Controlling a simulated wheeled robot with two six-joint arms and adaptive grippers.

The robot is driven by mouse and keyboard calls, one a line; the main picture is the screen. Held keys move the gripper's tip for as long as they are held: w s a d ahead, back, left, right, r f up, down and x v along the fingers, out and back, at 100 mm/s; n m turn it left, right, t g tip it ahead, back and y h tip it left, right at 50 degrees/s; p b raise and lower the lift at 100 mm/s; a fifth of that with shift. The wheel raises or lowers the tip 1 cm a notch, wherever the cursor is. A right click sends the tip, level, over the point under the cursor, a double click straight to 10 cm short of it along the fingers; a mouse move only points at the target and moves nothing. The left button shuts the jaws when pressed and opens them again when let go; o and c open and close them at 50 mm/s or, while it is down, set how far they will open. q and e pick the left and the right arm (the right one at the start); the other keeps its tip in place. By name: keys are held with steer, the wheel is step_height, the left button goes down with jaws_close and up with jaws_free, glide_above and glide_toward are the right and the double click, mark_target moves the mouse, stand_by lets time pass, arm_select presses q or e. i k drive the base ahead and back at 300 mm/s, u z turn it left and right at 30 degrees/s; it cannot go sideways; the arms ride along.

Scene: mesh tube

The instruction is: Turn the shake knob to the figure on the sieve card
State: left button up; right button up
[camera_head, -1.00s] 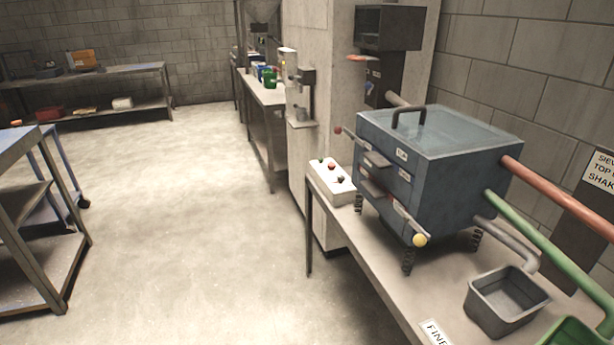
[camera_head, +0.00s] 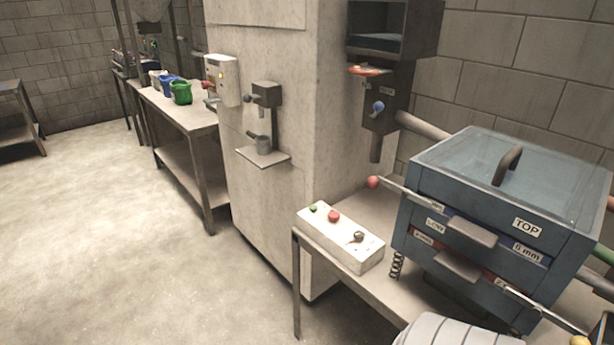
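A white control box (camera_head: 335,246) sits on the bench's near left corner, beside the blue sieve machine (camera_head: 500,215). On its sloping top are a green button (camera_head: 313,208), a red button (camera_head: 334,216) and a dark knob (camera_head: 358,237), likely the shake knob. The knob's marks and setting are too small to read. The sieve card is not in this view. Neither of my grippers shows.
A pale ribbed part at the bottom edge looks like my own arm. A concrete pillar (camera_head: 270,60) stands behind the control box. Red-knobbed and yellow-knobbed levers stick out from the machine. Open floor (camera_head: 110,240) lies left of the bench (camera_head: 296,300).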

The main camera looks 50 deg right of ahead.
mark_target(359, 236)
steer(key=i, duration=0.95)
steer(key=z, duration=2.8)
